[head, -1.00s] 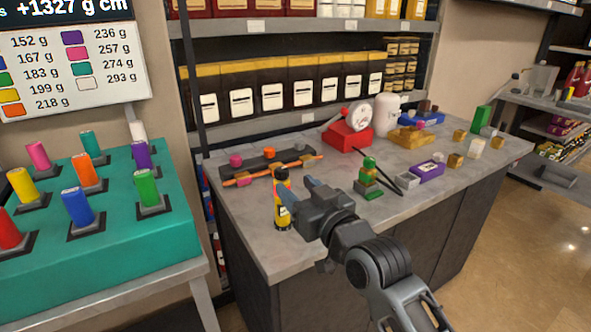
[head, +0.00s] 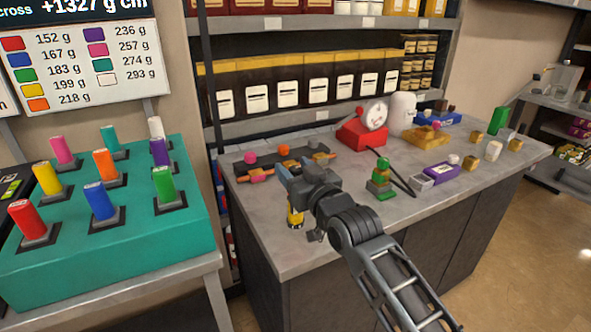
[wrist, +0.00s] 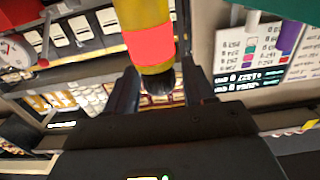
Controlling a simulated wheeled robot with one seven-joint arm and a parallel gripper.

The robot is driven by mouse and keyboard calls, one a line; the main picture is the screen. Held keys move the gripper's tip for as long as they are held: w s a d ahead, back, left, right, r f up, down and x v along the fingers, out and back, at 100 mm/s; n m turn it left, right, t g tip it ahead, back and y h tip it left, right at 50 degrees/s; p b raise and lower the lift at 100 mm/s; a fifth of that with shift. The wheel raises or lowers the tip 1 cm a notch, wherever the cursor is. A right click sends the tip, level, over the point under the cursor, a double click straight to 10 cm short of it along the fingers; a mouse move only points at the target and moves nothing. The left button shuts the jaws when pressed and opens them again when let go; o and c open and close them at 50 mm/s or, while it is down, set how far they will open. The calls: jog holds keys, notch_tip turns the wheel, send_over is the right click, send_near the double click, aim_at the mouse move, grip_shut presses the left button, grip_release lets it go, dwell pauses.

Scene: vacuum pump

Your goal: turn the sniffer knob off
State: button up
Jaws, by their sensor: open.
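A yellow cylinder with a black end and a red band (wrist: 150,40) stands near the counter's front left corner. In the head view only its lower part (head: 295,217) shows below my gripper (head: 289,174). My gripper is open. In the wrist view its two fingers (wrist: 160,88) lie on either side of the cylinder's black end; I cannot tell if they touch it. No part is labelled as the sniffer knob, so I cannot tell which one it is. A dark block with a pink knob (head: 251,157) and an orange knob (head: 284,150) lies just behind my gripper.
A green stacked device (head: 381,182) and a purple box (head: 441,173) stand right of my gripper. A red scale with a dial (head: 362,135) is behind them. A teal stand with coloured cylinders (head: 120,235) is at left.

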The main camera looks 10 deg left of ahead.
jog(key=shift+c, duration=0.5)
jog(key=c, duration=0.8)
jog(key=shift+c, duration=0.2)
